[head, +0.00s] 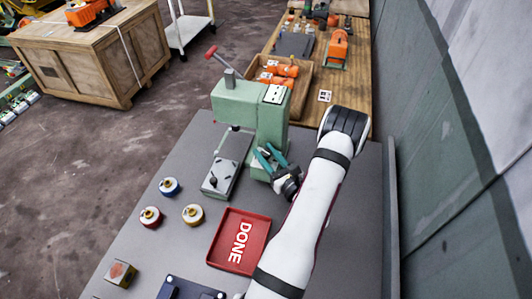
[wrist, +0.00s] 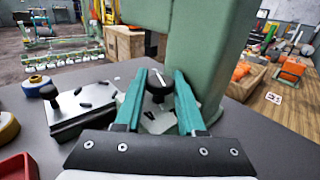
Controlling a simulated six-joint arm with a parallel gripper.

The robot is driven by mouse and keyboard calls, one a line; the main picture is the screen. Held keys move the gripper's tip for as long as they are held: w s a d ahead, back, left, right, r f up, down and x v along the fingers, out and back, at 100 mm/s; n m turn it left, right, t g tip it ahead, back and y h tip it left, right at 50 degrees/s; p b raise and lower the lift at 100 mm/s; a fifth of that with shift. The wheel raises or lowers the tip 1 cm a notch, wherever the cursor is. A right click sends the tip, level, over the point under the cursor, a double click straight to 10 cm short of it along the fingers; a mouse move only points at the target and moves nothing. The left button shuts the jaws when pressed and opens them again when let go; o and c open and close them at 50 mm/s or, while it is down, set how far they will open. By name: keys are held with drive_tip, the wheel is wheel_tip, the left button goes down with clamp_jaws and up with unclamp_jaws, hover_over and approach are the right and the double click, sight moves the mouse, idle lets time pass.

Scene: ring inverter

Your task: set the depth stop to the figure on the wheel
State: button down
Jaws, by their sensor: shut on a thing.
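A green press (head: 250,112) with a red-tipped lever (head: 211,52) stands on the grey table. In the wrist view its green column (wrist: 200,50) rises behind my fingers. My gripper (head: 263,152) has teal fingers and reaches the foot of the press from the right. In the wrist view my gripper (wrist: 160,78) is shut on a black knob (wrist: 158,92) with a pale pointer line, above a pale plate (wrist: 160,122). I take the knob for the depth stop. Any markings around it are too small to read. I cannot pick out a wheel with a readable figure.
A metal slide block (head: 225,165) sits left of my fingers. Blue (head: 170,187), red (head: 151,217) and yellow (head: 193,215) ringed parts stand on the table. A red DONE tray (head: 240,213) lies in front, empty. A wooden bench (head: 325,75) with orange tools is behind.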

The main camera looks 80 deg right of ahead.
drive_tip(key=m+g+h, duration=0.4)
drive_tip(key=g, duration=0.1)
drive_tip(key=shift+m+g+h, duration=0.6)
drive_tip(key=shift+m+g, duration=0.5)
drive_tip(key=shift+g, duration=0.8)
drive_tip(key=c, duration=0.8)
unclamp_jaws()
